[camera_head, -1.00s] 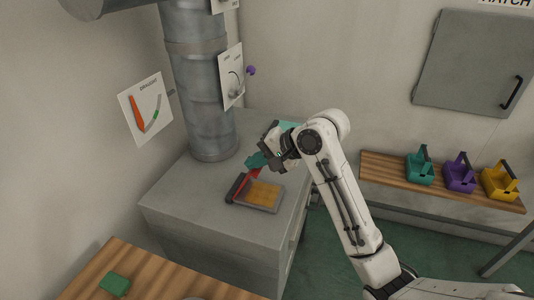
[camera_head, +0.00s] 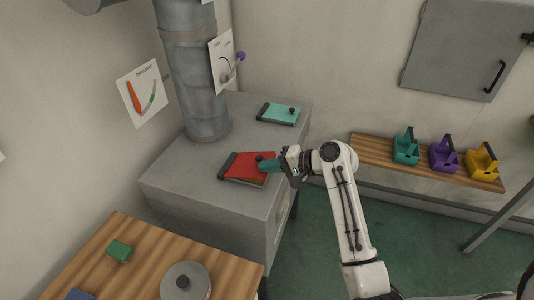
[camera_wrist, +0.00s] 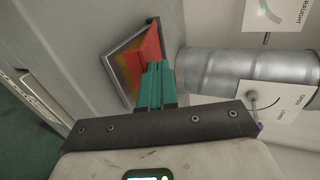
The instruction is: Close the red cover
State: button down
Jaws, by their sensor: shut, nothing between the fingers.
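The red cover (camera_head: 240,164) lies low over its tray on the grey cabinet, hinged at its left side. In the wrist view the red cover (camera_wrist: 150,47) is still tilted up, with the orange inside of the tray (camera_wrist: 130,68) showing under it. My gripper (camera_head: 262,164), with teal fingers, is at the cover's free right edge. In the wrist view my gripper (camera_wrist: 157,68) is shut and empty, its fingertips at the cover; whether they touch it I cannot tell.
A teal cover (camera_head: 279,114) with a dark knob lies flat farther back on the cabinet (camera_head: 180,190). A large pipe (camera_head: 195,75) rises behind. A wooden table (camera_head: 90,262) is in front at left. Several coloured baskets stand on a shelf (camera_head: 375,152) at right.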

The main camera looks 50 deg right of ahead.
jog(key=shift+s+d+f, duration=0.1)
jog(key=shift+s+f, duration=0.1)
jog(key=shift+f, duration=0.5)
jog(key=shift+s+d+f, duration=0.1)
jog(key=shift+s+f, duration=0.05)
jog(key=shift+f, duration=0.55)
jog(key=shift+s+f, duration=0.2)
jog(key=shift+f, duration=0.6)
